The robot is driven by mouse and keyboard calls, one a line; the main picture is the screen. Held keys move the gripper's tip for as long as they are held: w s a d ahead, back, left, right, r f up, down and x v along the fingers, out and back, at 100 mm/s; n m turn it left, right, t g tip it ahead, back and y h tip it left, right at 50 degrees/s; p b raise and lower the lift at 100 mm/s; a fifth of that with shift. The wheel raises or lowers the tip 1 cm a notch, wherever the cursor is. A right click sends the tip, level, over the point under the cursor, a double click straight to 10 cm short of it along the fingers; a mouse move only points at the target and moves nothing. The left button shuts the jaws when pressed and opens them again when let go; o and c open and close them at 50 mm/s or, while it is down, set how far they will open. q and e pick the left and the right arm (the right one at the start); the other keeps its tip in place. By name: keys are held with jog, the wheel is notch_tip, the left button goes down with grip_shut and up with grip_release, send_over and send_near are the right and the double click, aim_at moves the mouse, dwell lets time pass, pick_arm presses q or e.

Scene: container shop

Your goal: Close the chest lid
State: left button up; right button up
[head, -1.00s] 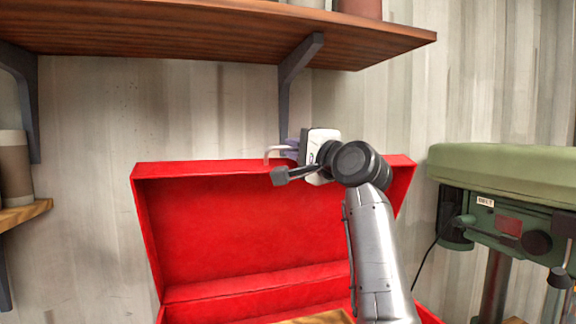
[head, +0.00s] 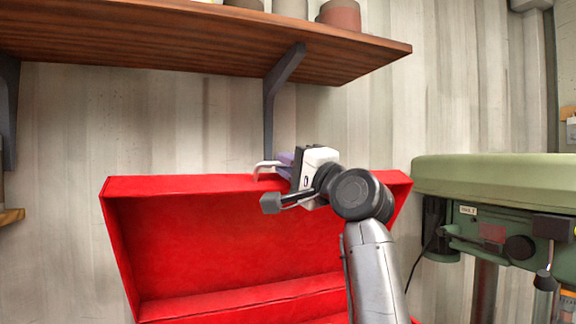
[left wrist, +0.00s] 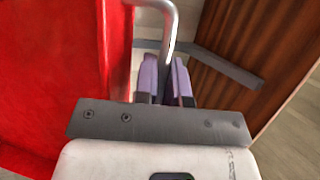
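The red chest's lid (head: 220,235) stands open in the head view, its inner face toward me and its top edge near the wall. The chest body is mostly below the picture. My left gripper (head: 284,158) is at the lid's top edge, right of its middle, with purple fingers pointing toward the wall. My right gripper is not in view.
A wooden shelf (head: 180,40) with pots hangs above the lid, its dark bracket (head: 270,105) coming down just behind my left gripper. A green drill press (head: 495,185) stands close on the right.

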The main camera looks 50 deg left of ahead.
pick_arm(q)
jog(key=o, duration=0.4)
jog(key=shift+o, duration=0.2)
